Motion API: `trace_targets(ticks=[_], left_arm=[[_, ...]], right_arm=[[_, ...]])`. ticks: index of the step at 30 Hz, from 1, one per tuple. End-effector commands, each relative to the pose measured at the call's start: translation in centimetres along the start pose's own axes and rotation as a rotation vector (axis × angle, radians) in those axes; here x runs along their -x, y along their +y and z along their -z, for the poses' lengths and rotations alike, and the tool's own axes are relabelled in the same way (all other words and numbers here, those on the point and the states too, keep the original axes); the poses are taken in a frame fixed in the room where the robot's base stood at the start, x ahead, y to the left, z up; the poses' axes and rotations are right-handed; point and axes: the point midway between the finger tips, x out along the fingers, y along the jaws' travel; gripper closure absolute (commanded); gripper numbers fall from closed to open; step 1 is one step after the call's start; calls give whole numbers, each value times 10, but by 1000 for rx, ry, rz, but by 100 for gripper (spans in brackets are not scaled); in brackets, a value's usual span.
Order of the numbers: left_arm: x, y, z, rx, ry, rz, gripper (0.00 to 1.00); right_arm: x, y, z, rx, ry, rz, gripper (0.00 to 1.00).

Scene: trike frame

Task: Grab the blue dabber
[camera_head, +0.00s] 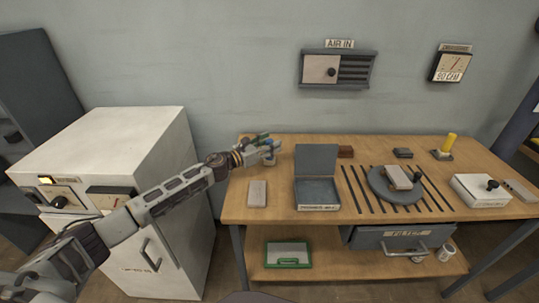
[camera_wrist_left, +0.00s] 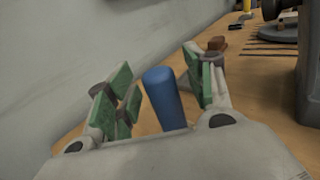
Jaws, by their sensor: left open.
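The blue dabber (camera_wrist_left: 165,98) shows as an upright blue cylinder with a rounded top in the left wrist view. It stands between the two green-padded fingers of my left gripper (camera_wrist_left: 160,95), with a gap visible on each side. Its lower end is hidden by the gripper body. In the head view my left gripper (camera_head: 264,148) reaches over the back left corner of the wooden table (camera_head: 275,200). The dabber is hard to make out there among the fingers. The gripper is open. My right gripper is not in view.
An open grey box (camera_head: 317,192) stands right of the gripper, with a pale block (camera_head: 257,194) in front. A brown block (camera_head: 345,152) lies at the back. A round grey plate (camera_head: 380,191) sits mid-table. A white cabinet (camera_head: 140,145) stands left of the table.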

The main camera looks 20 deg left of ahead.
Motion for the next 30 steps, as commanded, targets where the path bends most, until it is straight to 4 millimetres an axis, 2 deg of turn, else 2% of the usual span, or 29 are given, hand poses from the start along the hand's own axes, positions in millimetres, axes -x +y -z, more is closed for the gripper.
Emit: trace_targets(ticks=[14, 27, 30], left_arm=[[-1, 0, 0, 0, 0, 0, 47], [-1, 0, 0, 0, 0, 0, 100], [-1, 0, 0, 0, 0, 0, 100]], right_arm=[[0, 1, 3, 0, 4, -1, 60], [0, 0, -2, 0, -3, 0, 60], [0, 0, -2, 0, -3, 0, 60]])
